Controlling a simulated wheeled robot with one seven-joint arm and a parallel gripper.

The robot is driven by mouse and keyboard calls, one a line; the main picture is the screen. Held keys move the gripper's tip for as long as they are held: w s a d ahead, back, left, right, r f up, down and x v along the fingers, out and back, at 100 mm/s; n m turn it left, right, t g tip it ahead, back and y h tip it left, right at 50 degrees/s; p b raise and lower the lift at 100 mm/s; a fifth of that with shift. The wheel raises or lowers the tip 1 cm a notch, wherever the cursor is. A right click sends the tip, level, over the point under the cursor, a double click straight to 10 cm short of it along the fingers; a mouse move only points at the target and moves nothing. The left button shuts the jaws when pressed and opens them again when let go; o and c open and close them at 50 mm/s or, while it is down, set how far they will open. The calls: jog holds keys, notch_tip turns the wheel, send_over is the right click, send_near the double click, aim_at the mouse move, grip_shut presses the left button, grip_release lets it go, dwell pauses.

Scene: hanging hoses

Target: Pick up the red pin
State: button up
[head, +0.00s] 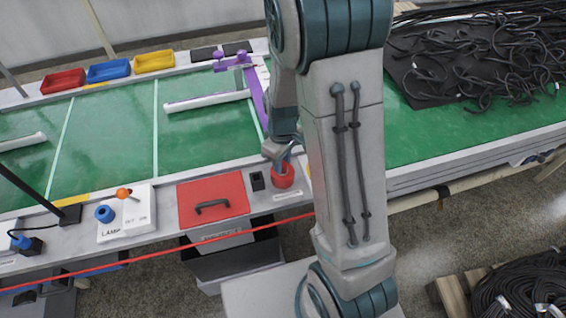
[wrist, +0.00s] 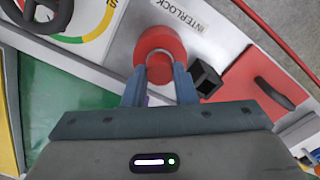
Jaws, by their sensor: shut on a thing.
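The red pin (wrist: 158,42) is a round red piece with a narrower knob, below the INTERLOCK label in the wrist view. My gripper (wrist: 161,72) is shut on its knob, one blue-grey finger on each side. In the head view the red pin (head: 283,181) is at the front edge of the bench, under my gripper (head: 281,168). It stands on or very close to the grey panel; I cannot tell whether there is a gap beneath it.
A small black block (head: 257,181) stands just left of the pin, beside a red lid with a black handle (head: 212,207). A lamp switch box (head: 127,214) is further left. Black hoses (head: 480,60) lie heaped at the back right. A red cord (head: 150,258) crosses in front.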

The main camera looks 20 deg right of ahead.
jog(key=shift+r, duration=0.45)
notch_tip(320, 180, up, 3)
jog(key=shift+r, duration=0.15)
jog(key=s+d+r, duration=0.2)
jog(key=s+r, duration=0.4)
jog(key=s, duration=0.5)
jog(key=shift+s+r, duration=0.25)
jog(key=shift+r, duration=0.15)
